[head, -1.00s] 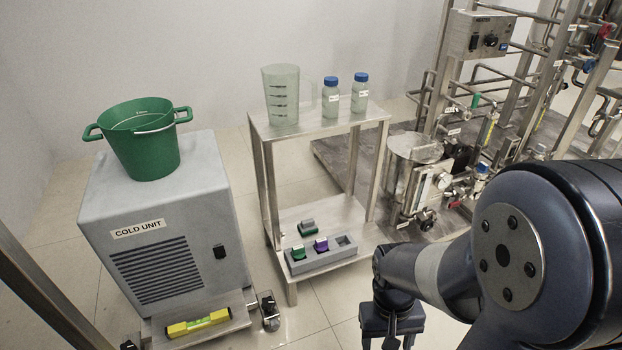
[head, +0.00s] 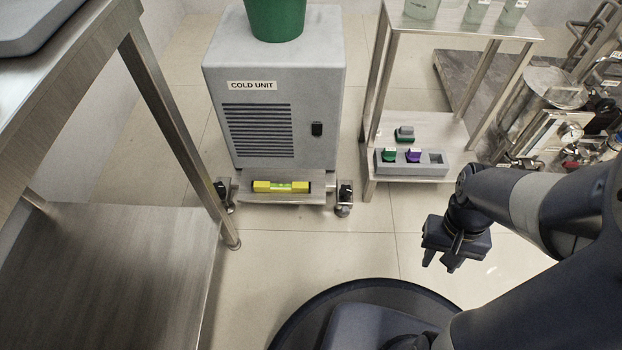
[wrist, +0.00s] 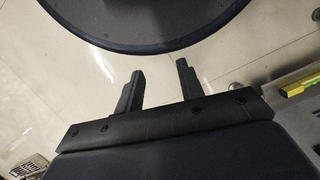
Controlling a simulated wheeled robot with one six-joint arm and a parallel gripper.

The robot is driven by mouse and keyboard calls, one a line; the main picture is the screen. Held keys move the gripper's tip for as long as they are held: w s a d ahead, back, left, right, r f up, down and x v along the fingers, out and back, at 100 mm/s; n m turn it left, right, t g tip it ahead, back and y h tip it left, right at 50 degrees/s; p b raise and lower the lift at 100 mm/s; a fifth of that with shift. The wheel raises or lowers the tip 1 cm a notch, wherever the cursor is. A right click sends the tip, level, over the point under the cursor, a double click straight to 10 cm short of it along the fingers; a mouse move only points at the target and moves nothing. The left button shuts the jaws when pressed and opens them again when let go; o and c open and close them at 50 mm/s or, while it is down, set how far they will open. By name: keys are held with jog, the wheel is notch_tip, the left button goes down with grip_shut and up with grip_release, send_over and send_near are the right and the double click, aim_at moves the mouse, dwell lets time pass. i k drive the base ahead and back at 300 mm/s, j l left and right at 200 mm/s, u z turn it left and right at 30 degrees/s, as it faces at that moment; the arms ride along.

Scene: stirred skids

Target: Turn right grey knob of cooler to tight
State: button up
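The cooler (head: 322,95) is a grey box labelled COLD UNIT, with a dark vent grille on its front. A low metal shelf at its foot carries a fitting at each end. The right fitting (head: 344,192) shows a dark upper part and a greyish lower part; its knob is too small to make out its setting. The left fitting (head: 224,192) looks similar. My gripper (head: 438,263) hangs above the floor, right of and nearer than the right fitting, clear of it. In the wrist view its two fingers (wrist: 160,72) are apart with nothing between them.
A yellow spirit level (head: 281,186) lies on the cooler's front shelf. A green bucket (head: 274,18) stands on top. A metal table (head: 165,110) is close on the left. A metal rack (head: 372,150) with a grey block tray (head: 388,168) stands right. Floor before the cooler is clear.

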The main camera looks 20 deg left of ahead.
aim_at(344, 211)
jog(key=u, duration=1.45)
jog(key=z, duration=1.6)
jog(key=u, duration=1.2)
